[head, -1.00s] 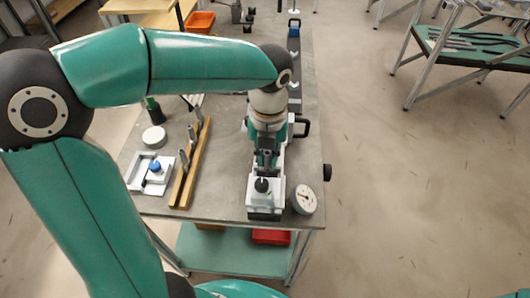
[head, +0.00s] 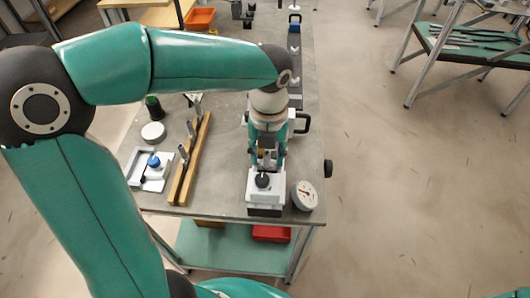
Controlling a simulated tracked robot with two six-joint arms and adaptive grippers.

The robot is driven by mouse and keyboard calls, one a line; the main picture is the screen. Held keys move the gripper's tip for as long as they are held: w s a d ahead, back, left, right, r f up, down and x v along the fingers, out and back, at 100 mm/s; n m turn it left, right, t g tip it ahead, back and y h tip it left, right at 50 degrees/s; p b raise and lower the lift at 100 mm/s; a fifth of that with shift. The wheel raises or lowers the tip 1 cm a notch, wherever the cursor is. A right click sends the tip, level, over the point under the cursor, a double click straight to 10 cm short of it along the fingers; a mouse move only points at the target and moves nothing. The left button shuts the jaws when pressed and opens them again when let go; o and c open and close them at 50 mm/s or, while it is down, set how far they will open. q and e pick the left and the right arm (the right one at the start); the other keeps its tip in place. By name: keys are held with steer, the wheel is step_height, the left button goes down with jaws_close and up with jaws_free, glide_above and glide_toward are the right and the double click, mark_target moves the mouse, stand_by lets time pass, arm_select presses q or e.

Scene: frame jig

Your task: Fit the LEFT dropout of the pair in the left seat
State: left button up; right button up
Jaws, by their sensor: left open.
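My left gripper (head: 268,158) reaches down over the narrow white and dark jig (head: 264,197) at the table's right side. Its fingers are open, just behind a black knob (head: 263,181) on the jig's white near block. A small dark and yellowish detail shows between the fingers, too small to name. I cannot make out the left dropout or the left seat; the gripper and arm cover that part of the jig. My right gripper is not in view.
A wooden rack (head: 181,187) with several grey upright pieces stands left of the jig. Beside it are a white tray (head: 137,181) with a blue knob (head: 153,162) and a white disc (head: 153,132). A round dial (head: 305,195) lies right of the jig, near the table's edge.

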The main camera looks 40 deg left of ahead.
arm_select(q)
step_height(320, 180, up, 12)
stand_by(0.6)
steer(key=shift+f, duration=0.1)
